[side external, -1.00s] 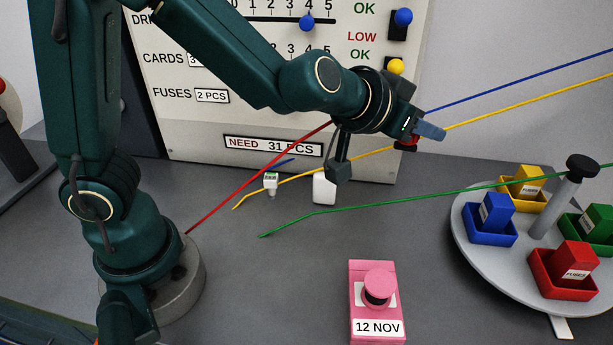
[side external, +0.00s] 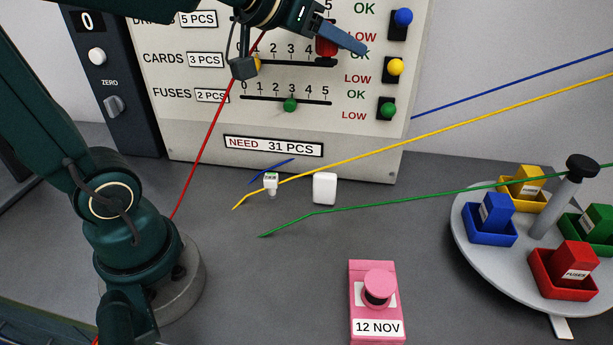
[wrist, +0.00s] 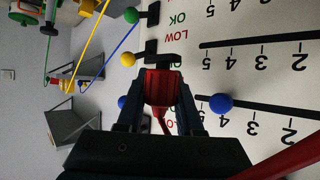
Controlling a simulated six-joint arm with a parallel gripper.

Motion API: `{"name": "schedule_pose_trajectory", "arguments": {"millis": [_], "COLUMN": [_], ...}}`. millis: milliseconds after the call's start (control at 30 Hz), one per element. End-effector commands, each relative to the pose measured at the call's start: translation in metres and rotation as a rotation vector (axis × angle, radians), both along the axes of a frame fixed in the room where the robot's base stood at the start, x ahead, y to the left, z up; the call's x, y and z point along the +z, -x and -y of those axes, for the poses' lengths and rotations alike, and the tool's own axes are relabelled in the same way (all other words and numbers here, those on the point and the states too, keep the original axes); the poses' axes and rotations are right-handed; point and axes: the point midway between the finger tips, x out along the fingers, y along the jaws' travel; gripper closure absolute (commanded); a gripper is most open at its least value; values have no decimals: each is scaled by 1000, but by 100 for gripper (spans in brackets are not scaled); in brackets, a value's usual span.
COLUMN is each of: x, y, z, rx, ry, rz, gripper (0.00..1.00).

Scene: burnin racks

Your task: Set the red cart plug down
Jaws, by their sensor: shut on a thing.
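My gripper (side external: 343,38) is raised in front of the white panel (side external: 190,110), at the top of the side view. It is shut on the red cart plug (side external: 327,46). In the wrist view the plug (wrist: 162,88) sits between the two dark fingers, with the panel's scales and switches behind it. The red cable (side external: 212,125) runs from near my base up to the gripper. Whether the plug touches the panel cannot be told.
Blue (side external: 500,80), yellow (side external: 480,112) and green (side external: 400,197) cables stretch across to the right. A pink button box (side external: 377,325), a white block (side external: 324,188) and a round tray (side external: 490,262) with coloured bins stand on the grey table.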

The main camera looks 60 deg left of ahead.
Motion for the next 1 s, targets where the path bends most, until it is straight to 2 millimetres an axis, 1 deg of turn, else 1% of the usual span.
{"name": "schedule_pose_trajectory", "arguments": {"millis": [67, 167, 333, 433, 567, 767, 867, 1000], "x": [0, -3, -9, -15, -26, -44, -55, -77], "y": [2, 11, 34, 43, 40, 26, 18, 8], "z": [4, 17, 50, 64, 67, 64, 64, 63], "rx": [-15, -66, -199, -245, -209, -85, -5, 139], "ry": [0, 1, 2, 2, 2, 6, 11, 20], "rz": [0, -5, -5, -7, -24, -38, -37, -31], "gripper": [100, 100, 100, 100, 100, 100, 100, 100]}}
